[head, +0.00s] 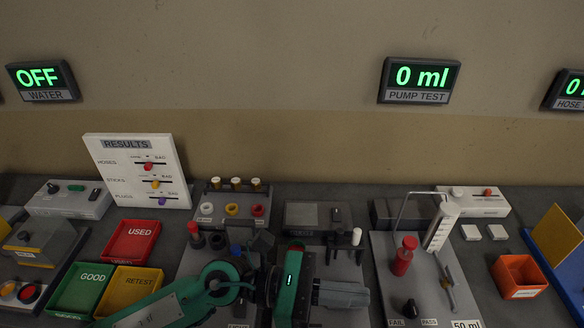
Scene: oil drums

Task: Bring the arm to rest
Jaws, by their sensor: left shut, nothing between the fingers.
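My left arm, green and grey, comes in from the bottom left and reaches across the front of the middle of the bench. My left gripper (345,293) points right at the end of it, past the green wrist. It is shut and holds nothing. It is over the front part of the bench, left of the board with the red pump (403,256). The arm hides part of the bench under and in front of it. My right gripper is not in view.
Left of the arm are a red USED bin (131,241), a green GOOD bin (80,289) and a yellow RETEST bin (128,291). A RESULTS board (137,170) stands behind them. A white measuring cylinder (441,226) and an orange bin (519,277) stand to the right.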

